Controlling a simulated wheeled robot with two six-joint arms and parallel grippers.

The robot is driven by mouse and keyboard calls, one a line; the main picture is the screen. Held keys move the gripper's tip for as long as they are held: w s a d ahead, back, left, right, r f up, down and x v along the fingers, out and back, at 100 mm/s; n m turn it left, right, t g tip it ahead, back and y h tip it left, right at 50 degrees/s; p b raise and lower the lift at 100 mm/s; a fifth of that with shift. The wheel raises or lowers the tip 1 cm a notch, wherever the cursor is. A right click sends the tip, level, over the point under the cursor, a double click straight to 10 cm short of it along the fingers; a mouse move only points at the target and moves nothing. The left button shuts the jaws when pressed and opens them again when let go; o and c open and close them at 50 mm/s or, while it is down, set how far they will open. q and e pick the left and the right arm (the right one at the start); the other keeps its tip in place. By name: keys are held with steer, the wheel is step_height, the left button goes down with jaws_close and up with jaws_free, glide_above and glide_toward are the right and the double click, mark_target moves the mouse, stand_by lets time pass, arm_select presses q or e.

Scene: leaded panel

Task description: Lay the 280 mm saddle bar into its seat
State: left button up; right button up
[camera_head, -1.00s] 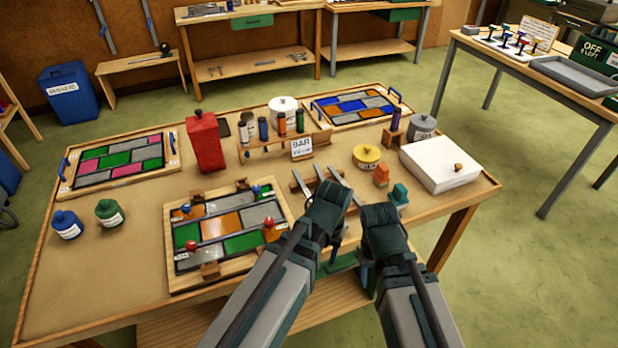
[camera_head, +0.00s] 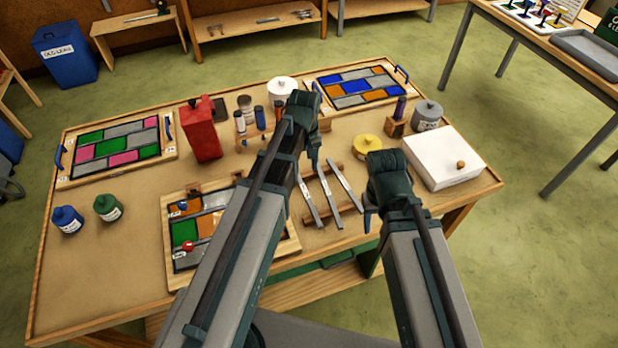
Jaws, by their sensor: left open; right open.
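Several short metal bars, of which three show, lie side by side on a wooden bar rack (camera_head: 333,168): a left one (camera_head: 309,203), a middle one (camera_head: 327,190) and a right one (camera_head: 346,187). I cannot tell which is the 280 mm saddle bar. The leaded panel (camera_head: 181,268) in its wooden frame lies left of the rack, its right part hidden behind my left arm. My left gripper (camera_head: 313,158) is open, above the rack's far left end, with no bar seen in it. My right gripper (camera_head: 368,212) is open, right of the bars and apart from them.
A white box (camera_head: 440,160), a yellow tin (camera_head: 367,148) and a grey pot (camera_head: 427,115) stand right and behind. A red can (camera_head: 202,135) and small bottles (camera_head: 240,122) stand behind the panel. Two other glass panels lie at the back left (camera_head: 75,170) and back right (camera_head: 320,85).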

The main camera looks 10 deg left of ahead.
arm_select(q)
steer(key=w, duration=0.2)
steer(key=b, duration=0.9)
glide_above(305, 191)
step_height(305, 191, down, 9)
steer(key=shift+w+r, duration=0.1)
steer(key=shift+r, duration=0.1)
arm_select(e)
step_height(305, 191, down, 8)
steer(key=w, duration=0.1)
steer(key=shift+f, duration=0.25)
arm_select(q)
steer(key=shift+f, duration=0.1)
arm_select(e)
steer(key=shift+f, duration=0.15)
arm_select(q)
step_height(305, 191, down, 5)
steer(key=b, duration=0.5)
arm_select(e)
step_height(305, 191, down, 5)
steer(key=shift+r, duration=0.1)
arm_select(q)
jaws_close()
